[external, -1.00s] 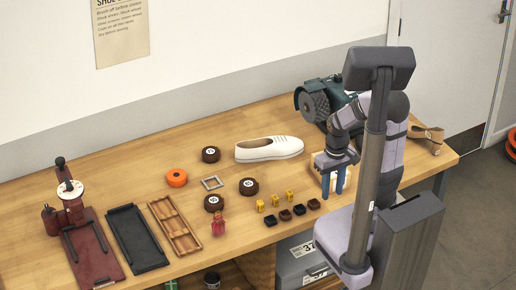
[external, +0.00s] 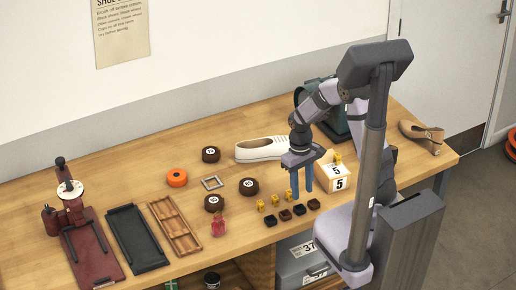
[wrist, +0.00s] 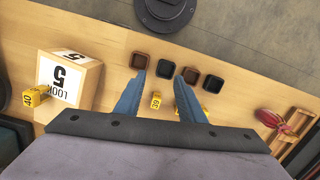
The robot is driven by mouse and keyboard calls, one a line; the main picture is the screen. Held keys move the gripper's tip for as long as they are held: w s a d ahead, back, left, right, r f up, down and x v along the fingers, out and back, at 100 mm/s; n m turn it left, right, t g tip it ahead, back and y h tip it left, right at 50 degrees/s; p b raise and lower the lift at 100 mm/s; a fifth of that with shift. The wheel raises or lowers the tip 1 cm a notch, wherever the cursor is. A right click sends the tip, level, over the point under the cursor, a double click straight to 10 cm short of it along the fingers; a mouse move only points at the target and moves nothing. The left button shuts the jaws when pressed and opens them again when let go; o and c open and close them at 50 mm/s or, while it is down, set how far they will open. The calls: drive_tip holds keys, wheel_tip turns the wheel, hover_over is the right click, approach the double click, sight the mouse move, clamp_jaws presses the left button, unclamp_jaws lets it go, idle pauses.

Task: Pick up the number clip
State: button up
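The number clips are small yellow blocks. Three stand in a slanting row on the table in the external view: a left clip (external: 260,206), a middle clip (external: 275,200) and a right clip (external: 289,195). Another yellow clip (external: 337,158) is at the wooden box marked 5; it shows in the wrist view with 40 on it (wrist: 32,97). In the wrist view, a clip marked 39 (wrist: 155,100) lies between my fingers, and another is partly hidden by the right finger. My gripper (external: 301,193) is open and empty, pointing down beside the right clip; its fingers also show in the wrist view (wrist: 161,73).
The wooden box (external: 336,181) stands just right of my gripper. Several small dark and brown square pieces (external: 285,214) line the front edge. A white shoe (external: 258,150) lies behind. A red tagged item (external: 219,224) and black discs (external: 214,203) lie to the left.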

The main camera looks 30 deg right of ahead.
sight(290, 192)
drive_tip(key=shift+m+t, duration=0.4)
drive_tip(key=shift+t, duration=0.2)
drive_tip(key=w, duration=0.2)
drive_tip(key=w+r, duration=0.1)
drive_tip(key=w, duration=0.1)
drive_tip(key=w+a+r, duration=0.1)
drive_tip(key=shift+w+r, duration=0.2)
drive_tip(key=shift+w, duration=0.2)
drive_tip(key=shift+w+r+m, duration=0.15)
drive_tip(key=shift+r+m, duration=0.1)
drive_tip(key=shift+m, duration=0.05)
drive_tip(key=shift+f+p, duration=0.3)
drive_tip(key=shift+f, duration=0.5)
drive_tip(key=shift+f+p, duration=1.15)
drive_tip(key=shift+f, duration=1.75)
clamp_jaws()
